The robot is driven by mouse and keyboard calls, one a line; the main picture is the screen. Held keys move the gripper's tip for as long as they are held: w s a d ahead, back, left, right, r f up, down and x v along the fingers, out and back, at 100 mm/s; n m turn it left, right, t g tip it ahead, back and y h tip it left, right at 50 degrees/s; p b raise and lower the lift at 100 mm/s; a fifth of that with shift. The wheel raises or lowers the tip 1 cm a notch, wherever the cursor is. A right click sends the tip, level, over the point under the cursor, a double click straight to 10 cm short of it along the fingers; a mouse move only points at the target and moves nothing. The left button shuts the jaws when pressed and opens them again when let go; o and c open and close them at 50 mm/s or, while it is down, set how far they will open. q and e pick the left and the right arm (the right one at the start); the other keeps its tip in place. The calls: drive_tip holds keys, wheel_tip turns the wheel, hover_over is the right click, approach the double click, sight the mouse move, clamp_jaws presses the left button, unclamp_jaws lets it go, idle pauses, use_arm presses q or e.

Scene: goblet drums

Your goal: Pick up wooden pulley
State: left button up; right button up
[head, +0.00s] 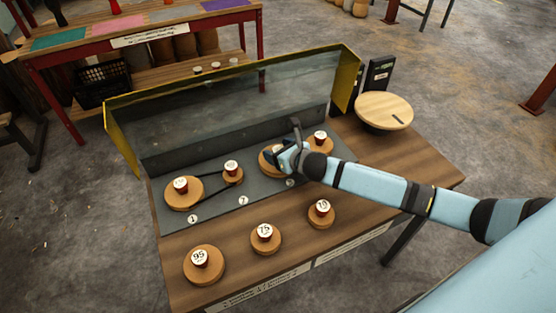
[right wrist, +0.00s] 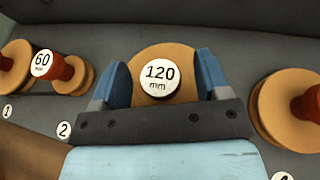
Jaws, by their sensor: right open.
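My right gripper (head: 283,157) reaches over the grey board from the right. The right wrist view shows its two blue fingers open on either side of a wooden pulley labelled 120 mm (right wrist: 158,52). I cannot tell whether the fingers touch it. In the head view this pulley (head: 268,163) is partly hidden by the gripper. On the board to its left are a large pulley (head: 184,197) and a smaller one (head: 233,178) joined by a dark belt; another pulley (head: 325,147) stands to its right. My left gripper is not in view.
A clear yellow-edged screen (head: 235,100) rises behind the board. A round wooden disc (head: 385,106) stands at the back right.

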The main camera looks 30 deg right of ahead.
drive_tip(key=shift+w+f, duration=0.15)
drive_tip(key=shift+w, duration=0.15)
drive_tip(key=c, duration=1.1)
